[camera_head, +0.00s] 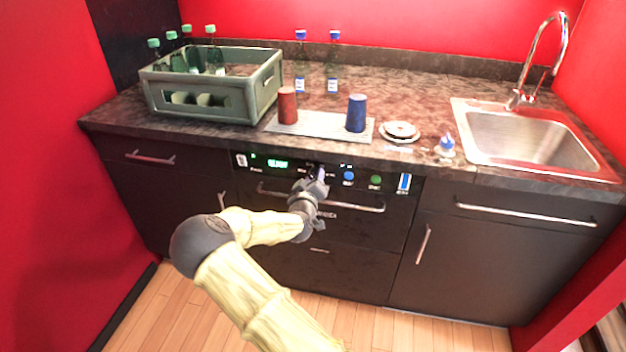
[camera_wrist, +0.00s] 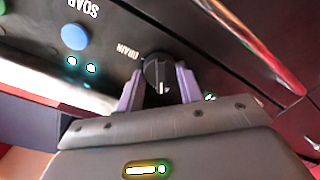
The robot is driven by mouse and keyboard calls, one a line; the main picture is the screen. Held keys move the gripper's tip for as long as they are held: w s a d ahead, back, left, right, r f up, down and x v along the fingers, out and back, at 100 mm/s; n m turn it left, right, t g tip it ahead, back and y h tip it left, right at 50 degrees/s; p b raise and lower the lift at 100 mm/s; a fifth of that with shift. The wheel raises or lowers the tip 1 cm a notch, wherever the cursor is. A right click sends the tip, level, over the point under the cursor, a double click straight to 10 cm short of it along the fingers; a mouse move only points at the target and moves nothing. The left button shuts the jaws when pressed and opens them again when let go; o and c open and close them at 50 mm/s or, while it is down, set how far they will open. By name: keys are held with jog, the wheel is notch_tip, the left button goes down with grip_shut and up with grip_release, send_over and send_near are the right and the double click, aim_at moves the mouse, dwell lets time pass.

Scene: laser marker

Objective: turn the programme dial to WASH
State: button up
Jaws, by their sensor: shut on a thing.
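The programme dial (camera_wrist: 158,73) is a round black knob on the dark control panel (camera_head: 252,166). In the wrist view a pale line on it points down, toward my gripper body. A DRAIN label (camera_wrist: 128,50) stands just left of it; I cannot read a WASH label. My gripper (camera_wrist: 160,84) is shut on the dial, with one purple finger on each side. In the head view my gripper (camera_head: 318,175) is at the middle of the panel and hides most of the dial. A lit green display (camera_head: 277,163) is left of it, its text too blurred to read.
A blue SOAP button (camera_wrist: 75,35) and a green button (camera_head: 375,180) sit right of the dial in the head view. A drawer handle (camera_head: 350,207) runs below the panel. On the counter above stand a bottle crate (camera_head: 205,104), a red cup (camera_head: 287,105) and a blue cup (camera_head: 356,113).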

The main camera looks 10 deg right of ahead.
jog(key=o, duration=1)
jog(key=shift+r, duration=0.1)
jog(key=v, duration=1.7)
jog(key=shift+s+a+p, duration=0.15)
jog(key=shift+p, duration=0.15)
